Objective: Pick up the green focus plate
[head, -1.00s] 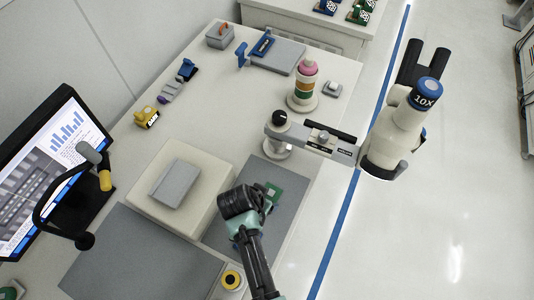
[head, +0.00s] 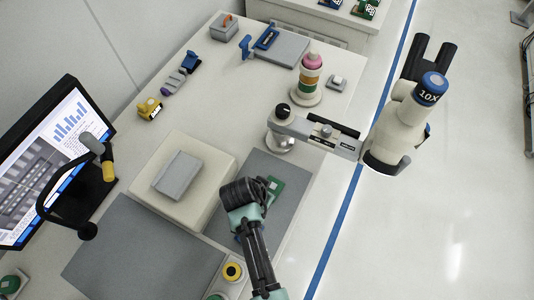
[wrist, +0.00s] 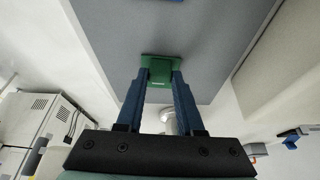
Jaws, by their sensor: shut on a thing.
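The green focus plate (head: 275,186) shows at the far side of my gripper (head: 262,188) in the head view, over the dark grey mat (head: 300,170). In the wrist view the plate (wrist: 160,68) is between the two blue fingertips of my gripper (wrist: 160,75), and the fingers are shut on it. My wrist hides part of the plate and mat in the head view. I cannot tell whether the plate touches the mat or is just above it.
A cream block with a grey top plate (head: 177,175) stands close left of my gripper. A microscope (head: 400,125) on a horizontal arm overhangs the right table edge. A monitor (head: 50,160) and a bent lamp stand at left.

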